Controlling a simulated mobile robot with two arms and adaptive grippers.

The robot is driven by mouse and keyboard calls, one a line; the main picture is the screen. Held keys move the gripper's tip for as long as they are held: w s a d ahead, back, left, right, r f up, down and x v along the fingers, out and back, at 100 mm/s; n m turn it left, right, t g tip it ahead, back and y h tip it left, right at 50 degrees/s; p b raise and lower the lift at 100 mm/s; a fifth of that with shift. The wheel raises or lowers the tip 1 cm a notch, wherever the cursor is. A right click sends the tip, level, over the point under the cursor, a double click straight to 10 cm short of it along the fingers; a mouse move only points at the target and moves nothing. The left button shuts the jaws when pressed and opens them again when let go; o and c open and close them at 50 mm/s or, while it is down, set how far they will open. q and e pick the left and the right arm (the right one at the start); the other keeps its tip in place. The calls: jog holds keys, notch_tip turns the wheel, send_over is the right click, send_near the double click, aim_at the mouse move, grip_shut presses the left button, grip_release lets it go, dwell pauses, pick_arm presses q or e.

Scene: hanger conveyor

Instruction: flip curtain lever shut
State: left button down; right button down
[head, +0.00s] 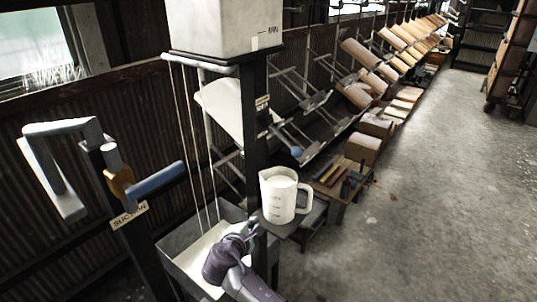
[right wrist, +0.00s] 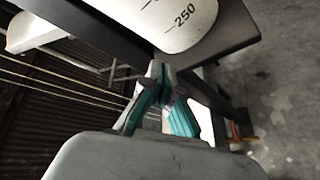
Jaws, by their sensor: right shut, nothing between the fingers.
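A small lever with a blue ball knob (head: 296,152) sticks out from the dark post under the white tank. It appears to be the curtain lever; the small label (head: 262,103) above it is too small to read surely. My right gripper (head: 252,230) is low beside the post, below the knob and apart from it, left of the jug. In the right wrist view its teal-edged fingers (right wrist: 157,72) are shut with nothing between them. The lever is not clearly seen there. My left gripper is not in view.
A white jug (head: 279,196) stands on a small shelf close to my right gripper; it also shows in the right wrist view (right wrist: 175,18). Thin strands (head: 190,140) hang from the tank (head: 225,25) to a trough (head: 177,243). A blue-handled lever (head: 157,180) stands left. The floor right is clear.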

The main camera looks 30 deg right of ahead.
aim_at(285, 139)
notch_tip(285, 139, up, 19)
jog(key=s+m+h, duration=0.2)
jog(key=h, duration=0.2)
jog(key=shift+d+r+m+h, duration=0.15)
jog(key=shift+d+m+h, duration=0.15)
jog(key=shift+d, duration=0.05)
jog(key=shift+w+d, duration=0.1)
jog(key=w+d+p, duration=0.1)
jog(key=d+p, duration=0.5)
jog(key=d, duration=0.3)
jog(key=shift+w+r, duration=0.3)
jog(key=shift+r, duration=0.15)
jog(key=shift+w, duration=0.1)
jog(key=shift+w, duration=0.1)
